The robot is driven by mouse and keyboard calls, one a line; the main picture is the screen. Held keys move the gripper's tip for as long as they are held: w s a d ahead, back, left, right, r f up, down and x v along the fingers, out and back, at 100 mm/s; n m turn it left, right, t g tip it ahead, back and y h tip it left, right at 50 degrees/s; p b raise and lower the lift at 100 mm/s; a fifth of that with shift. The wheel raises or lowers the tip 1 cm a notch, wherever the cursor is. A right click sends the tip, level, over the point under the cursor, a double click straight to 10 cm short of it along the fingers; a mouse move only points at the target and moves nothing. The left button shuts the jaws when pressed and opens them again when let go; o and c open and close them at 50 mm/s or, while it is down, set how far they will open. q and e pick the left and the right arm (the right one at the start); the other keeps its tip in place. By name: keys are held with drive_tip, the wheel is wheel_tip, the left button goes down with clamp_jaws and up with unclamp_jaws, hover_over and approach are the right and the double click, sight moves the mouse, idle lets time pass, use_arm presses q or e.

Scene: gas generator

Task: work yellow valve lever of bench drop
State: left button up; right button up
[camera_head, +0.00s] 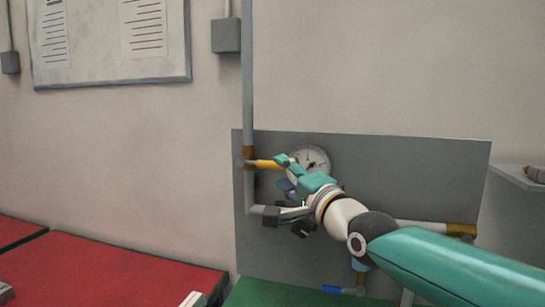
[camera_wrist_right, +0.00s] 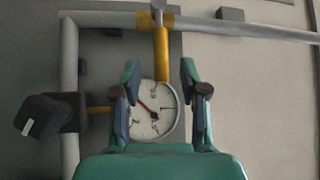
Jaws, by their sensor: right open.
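The yellow valve lever (camera_head: 268,164) sticks out to the right from a brass valve body (camera_head: 249,153) on the grey vertical pipe. My right gripper (camera_head: 281,171) is at the lever's free end, in front of the panel. In the right wrist view, the lever (camera_wrist_right: 161,58) points down from the pipe, and its end lies between the two spread fingers of my right gripper (camera_wrist_right: 160,68). There is a visible gap on both sides, so the jaws are open and not clamped on it. My left gripper is not in view.
A round pressure gauge (camera_head: 313,160) sits close behind my right gripper on the grey panel (camera_head: 400,170). A black knob (camera_wrist_right: 40,117) shows beside it in the wrist view. A blue handle (camera_head: 330,289) is low on the panel. A red bench top (camera_head: 110,270) lies at left.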

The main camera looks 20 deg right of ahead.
sight(276, 168)
drive_tip(key=shift+p+x, duration=0.65)
drive_tip(key=shift+x, duration=1.7)
clamp_jaws()
